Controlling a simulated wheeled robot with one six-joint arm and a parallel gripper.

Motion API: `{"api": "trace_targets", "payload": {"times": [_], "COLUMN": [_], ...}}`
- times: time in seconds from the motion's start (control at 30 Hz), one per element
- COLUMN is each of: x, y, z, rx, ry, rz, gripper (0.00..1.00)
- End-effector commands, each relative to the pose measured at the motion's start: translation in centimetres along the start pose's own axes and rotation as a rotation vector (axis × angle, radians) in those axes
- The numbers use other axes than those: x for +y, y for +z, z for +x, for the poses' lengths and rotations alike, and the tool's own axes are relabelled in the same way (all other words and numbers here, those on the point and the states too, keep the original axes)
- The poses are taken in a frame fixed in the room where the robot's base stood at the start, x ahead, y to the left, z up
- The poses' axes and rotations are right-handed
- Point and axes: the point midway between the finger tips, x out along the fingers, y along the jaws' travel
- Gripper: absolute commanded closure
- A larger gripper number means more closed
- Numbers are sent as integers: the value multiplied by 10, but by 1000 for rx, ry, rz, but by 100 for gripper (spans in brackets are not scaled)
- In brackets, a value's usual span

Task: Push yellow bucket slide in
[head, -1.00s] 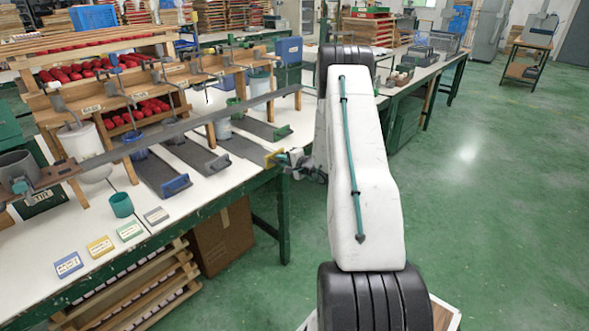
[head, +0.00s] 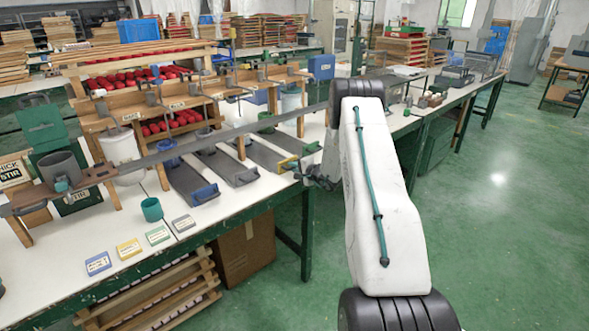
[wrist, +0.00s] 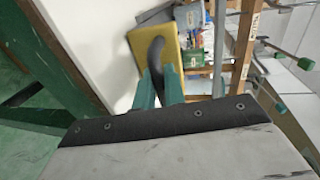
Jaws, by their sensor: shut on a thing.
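The yellow end plate (head: 288,163) of the yellow bucket slide is near the table's front edge in the head view. Its dark flat bed (head: 266,153) runs back from it under the long rail. In the wrist view the yellow plate (wrist: 157,55) carries a curved black handle (wrist: 157,55). My gripper (head: 308,178) is at the plate's outer side. Its green fingers (wrist: 159,88) are shut on the black handle in the wrist view. The bucket over this slide is hard to make out behind the rail.
The grey-ended slide (head: 245,178) and blue-ended slide (head: 205,192) lie to the left. A green-ended slide (head: 312,147) lies to the right, close to my arm. A teal cup (head: 151,209) and several coloured cards stand at the front left. The floor at right is clear.

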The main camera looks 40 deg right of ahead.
Motion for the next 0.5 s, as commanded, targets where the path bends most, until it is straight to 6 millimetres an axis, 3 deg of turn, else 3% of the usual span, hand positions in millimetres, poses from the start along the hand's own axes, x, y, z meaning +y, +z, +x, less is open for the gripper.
{"api": "trace_targets", "payload": {"times": [0.03, 0.07, 0.37, 0.5], "x": [0, 0, 0, 0], "y": [0, 0, 0, -1], "z": [0, 0, -2, -17], "rx": [-1, -1, 0, 2], "ry": [1, 1, 0, 1], "rz": [0, 0, 0, 1], "gripper": [100, 84, 84, 84]}}
